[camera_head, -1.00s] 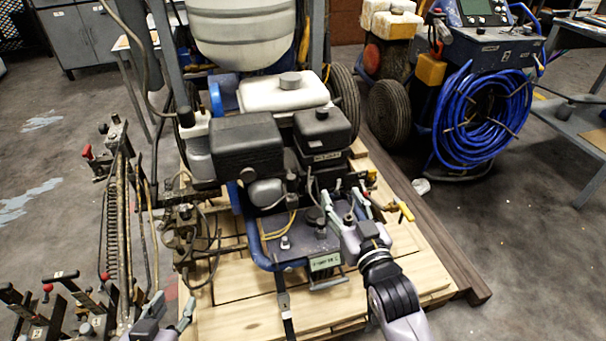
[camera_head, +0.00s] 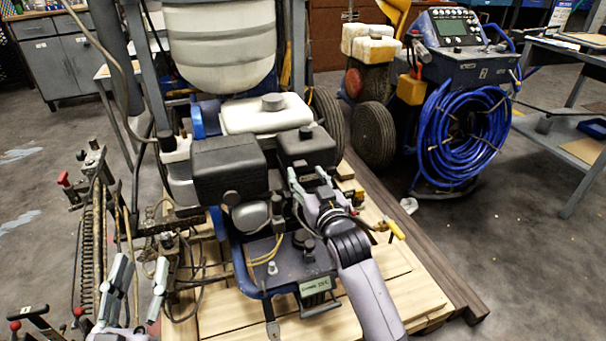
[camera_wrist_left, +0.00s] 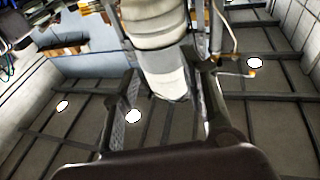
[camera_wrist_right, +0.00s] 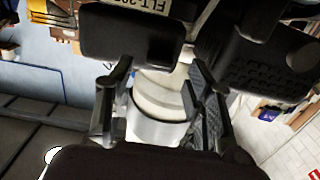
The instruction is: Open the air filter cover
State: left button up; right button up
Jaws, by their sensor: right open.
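The air filter cover looks to be the smaller black box (camera_head: 304,147) on the engine, right of a larger black box (camera_head: 230,170). My right gripper (camera_head: 307,180) is open and empty just in front of the smaller box's lower front in the head view. I cannot tell whether it touches. The gripper and arm hide part of the box's front. My left gripper (camera_head: 140,276) is open and empty at the lower left, away from the engine.
A white tank (camera_head: 265,114) sits behind the black boxes. A rack of levers and a spring (camera_head: 88,225) stands near my left gripper. A cart with a blue hose (camera_head: 460,135) stands at right. The wooden pallet (camera_head: 385,275) has bare boards at front right.

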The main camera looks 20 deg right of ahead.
aim_at(301, 168)
pick_arm(q)
jog(key=shift+s+d+r+t+h+b, duration=0.1)
jog(key=shift+s+r+t+h, duration=0.2)
jog(key=shift+r, duration=0.35)
jog(key=shift+s+r+t+h+b, duration=0.1)
jog(key=shift+s+r+t, duration=0.05)
jog(key=shift+r+t, duration=0.4)
jog(key=shift+s+d+r+t+h+b, duration=0.1)
jog(key=shift+s+r+t, duration=0.15)
jog(key=shift+r, duration=0.5)
pick_arm(e)
jog(key=shift+w, duration=1.6)
pick_arm(q)
jog(key=shift+w, duration=0.1)
pick_arm(e)
grip_shut()
